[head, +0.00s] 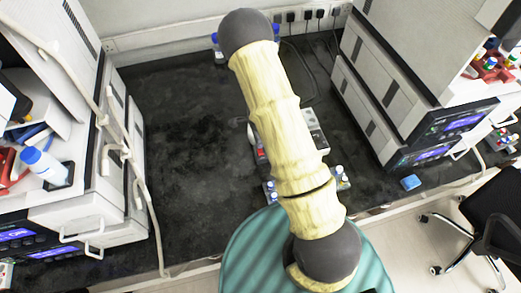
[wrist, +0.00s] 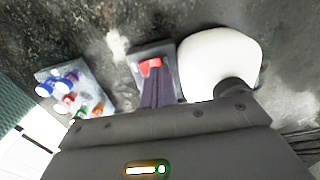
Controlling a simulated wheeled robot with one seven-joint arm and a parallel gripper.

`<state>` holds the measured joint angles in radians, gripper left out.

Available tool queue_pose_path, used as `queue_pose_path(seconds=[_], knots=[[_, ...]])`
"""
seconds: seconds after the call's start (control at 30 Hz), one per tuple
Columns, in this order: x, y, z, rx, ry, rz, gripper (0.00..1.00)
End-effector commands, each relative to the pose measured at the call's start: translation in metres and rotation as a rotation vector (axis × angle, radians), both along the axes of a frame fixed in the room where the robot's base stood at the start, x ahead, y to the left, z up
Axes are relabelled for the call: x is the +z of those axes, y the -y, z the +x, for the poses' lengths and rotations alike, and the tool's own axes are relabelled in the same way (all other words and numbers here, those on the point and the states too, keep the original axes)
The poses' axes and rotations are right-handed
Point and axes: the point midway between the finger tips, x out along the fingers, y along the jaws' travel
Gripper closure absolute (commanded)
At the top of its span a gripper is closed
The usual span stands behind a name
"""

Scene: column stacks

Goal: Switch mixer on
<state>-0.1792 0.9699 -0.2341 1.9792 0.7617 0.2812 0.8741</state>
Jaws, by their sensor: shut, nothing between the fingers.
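In the wrist view, a small grey unit (wrist: 141,53) lies on the dark bench with a red part (wrist: 149,66) on it. A large white rounded body (wrist: 215,55) with a dark round piece at its lower edge stands to its right. I cannot tell for sure which of these belong to the mixer. My gripper (wrist: 157,72) is shut and empty, its two dark fingers side by side. Their tips overlap the red part in the picture; I cannot tell whether they touch it. In the head view my arm hides the gripper; a red patch (head: 261,155) shows beside the arm.
A rack of colour-capped vials (wrist: 75,95) stands left in the wrist view. In the head view, a pale device (head: 316,130) lies right of my arm. Stacked instruments (head: 385,90) flank the bench (head: 185,120) at right; its left middle is clear.

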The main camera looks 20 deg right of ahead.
Motion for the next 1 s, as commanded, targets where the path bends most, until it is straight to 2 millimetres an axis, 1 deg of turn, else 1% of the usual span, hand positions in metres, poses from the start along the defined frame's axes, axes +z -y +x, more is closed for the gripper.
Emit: queue_pose_path(seconds=[0.03,0.5,1.0], knots=[[0.007,0.0,0.0,0.0,0.0,0.0,1.0],[0.037,0.0,0.0,0.0,0.001,0.0,1.0],[0.037,0.0,0.0,0.0,0.0,0.0,1.0]])
